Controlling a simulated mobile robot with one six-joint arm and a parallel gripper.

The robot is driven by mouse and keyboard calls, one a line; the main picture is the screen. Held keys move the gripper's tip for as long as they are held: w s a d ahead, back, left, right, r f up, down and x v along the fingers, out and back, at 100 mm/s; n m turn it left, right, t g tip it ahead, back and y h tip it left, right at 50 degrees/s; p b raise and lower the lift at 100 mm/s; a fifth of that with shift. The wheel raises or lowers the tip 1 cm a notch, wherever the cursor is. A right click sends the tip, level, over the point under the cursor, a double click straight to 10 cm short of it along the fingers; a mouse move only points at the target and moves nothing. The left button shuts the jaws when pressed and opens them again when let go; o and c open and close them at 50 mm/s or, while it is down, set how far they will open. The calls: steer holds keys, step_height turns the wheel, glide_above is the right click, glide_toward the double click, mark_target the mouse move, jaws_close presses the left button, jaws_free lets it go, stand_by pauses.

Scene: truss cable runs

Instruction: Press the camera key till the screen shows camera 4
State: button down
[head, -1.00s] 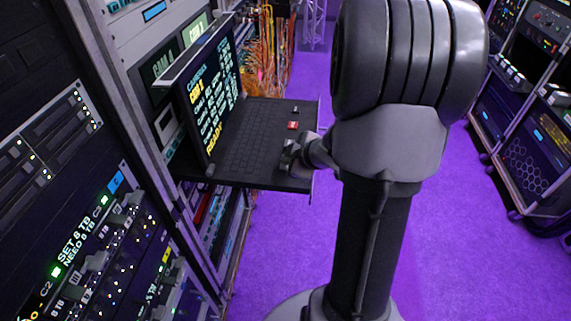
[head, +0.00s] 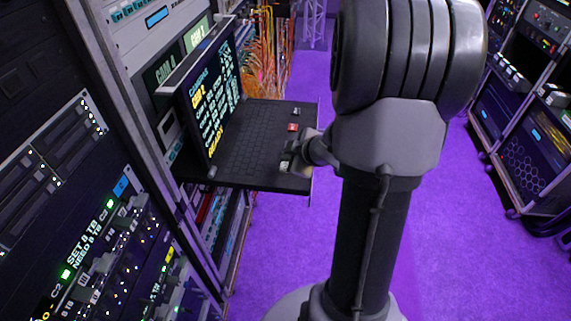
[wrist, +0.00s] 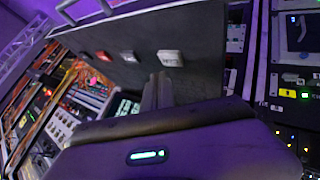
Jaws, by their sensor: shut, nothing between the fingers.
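The screen (head: 213,95) stands up at the back of the pulled-out keyboard drawer, tilted in the head view. Its yellow line seems to read CAM 2, with READY near the bottom; the digit is small. A pale key (head: 285,164) lies at the drawer's front right, and it also shows in the wrist view (wrist: 170,57). Its lettering is too small to read surely. My gripper (head: 291,152) is shut and empty, close to this key. In the wrist view the fingertips (wrist: 160,77) are just below it; I cannot tell whether they touch.
A red key (head: 292,127) and a small grey key (head: 296,111) sit farther back on the drawer (head: 262,181). Racks stand along the left, with orange cables (head: 264,60) behind. Another rack (head: 520,120) stands at the right.

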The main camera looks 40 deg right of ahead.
steer(key=shift+r+p, duration=2.15)
steer(key=shift+r, duration=0.25)
steer(key=shift+f, duration=0.1)
